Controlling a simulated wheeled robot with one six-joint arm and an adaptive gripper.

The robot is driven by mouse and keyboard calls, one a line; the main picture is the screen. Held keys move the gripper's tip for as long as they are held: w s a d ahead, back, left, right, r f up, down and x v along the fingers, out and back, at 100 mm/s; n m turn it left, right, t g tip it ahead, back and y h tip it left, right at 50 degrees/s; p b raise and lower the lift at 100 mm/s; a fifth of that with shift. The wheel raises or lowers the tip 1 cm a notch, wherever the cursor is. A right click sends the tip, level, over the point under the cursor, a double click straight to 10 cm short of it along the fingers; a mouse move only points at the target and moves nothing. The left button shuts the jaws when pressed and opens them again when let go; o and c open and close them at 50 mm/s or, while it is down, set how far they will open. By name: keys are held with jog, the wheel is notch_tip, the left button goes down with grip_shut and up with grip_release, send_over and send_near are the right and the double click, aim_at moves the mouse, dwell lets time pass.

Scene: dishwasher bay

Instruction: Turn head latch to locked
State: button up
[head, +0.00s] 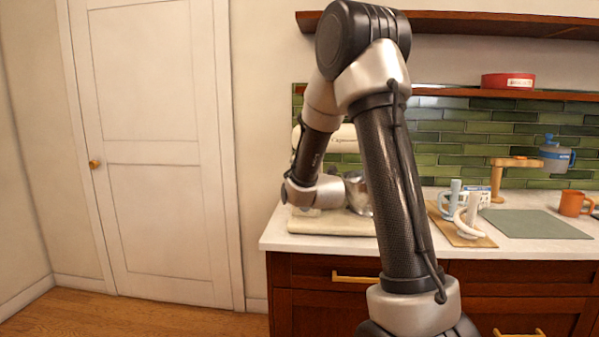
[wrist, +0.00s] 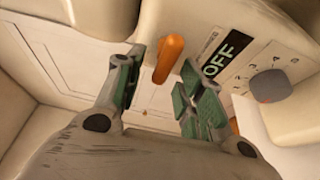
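The cream stand mixer (head: 344,146) stands on the counter in the head view, mostly hidden behind my arm. In the wrist view its body (wrist: 205,15) carries an orange lever (wrist: 169,58), which looks like the head latch. Small print beside the lever is too small to read. My gripper (wrist: 162,70) is open, with one green-padded finger on each side of the lever. The lever's tip is at or just beyond the fingertips; I cannot tell whether either pad touches it. In the head view the fingers are not distinguishable.
A grey knob (wrist: 271,86) with a dial and an OFF label (wrist: 219,60) sit right of the lever. The mixer's metal bowl (head: 357,194) is close to my wrist. Mugs on a wooden board (head: 478,241) and a grey-green mat (head: 540,224) lie further right.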

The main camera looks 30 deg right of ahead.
jog(key=v, duration=0.7)
jog(key=shift+s, duration=0.25)
jog(key=s+a+f+m+g+y, duration=0.35)
jog(key=s+f+m+g, duration=0.65)
jog(key=f, duration=0.4)
jog(key=s+a+r+m+g, duration=0.1)
jog(key=s+r, duration=0.3)
jog(key=s, duration=0.4)
jog(key=s+a+r+m+g, duration=0.1)
jog(key=s+r+m, duration=0.2)
jog(key=s, duration=0.5)
jog(key=s+a+r+m+g, duration=0.1)
jog(key=s+r, duration=0.4)
jog(key=s, duration=0.3)
jog(key=shift+a+m, duration=0.35)
jog(key=shift+m, duration=0.05)
jog(key=shift+s+r, duration=0.1)
jog(key=shift+s, duration=0.05)
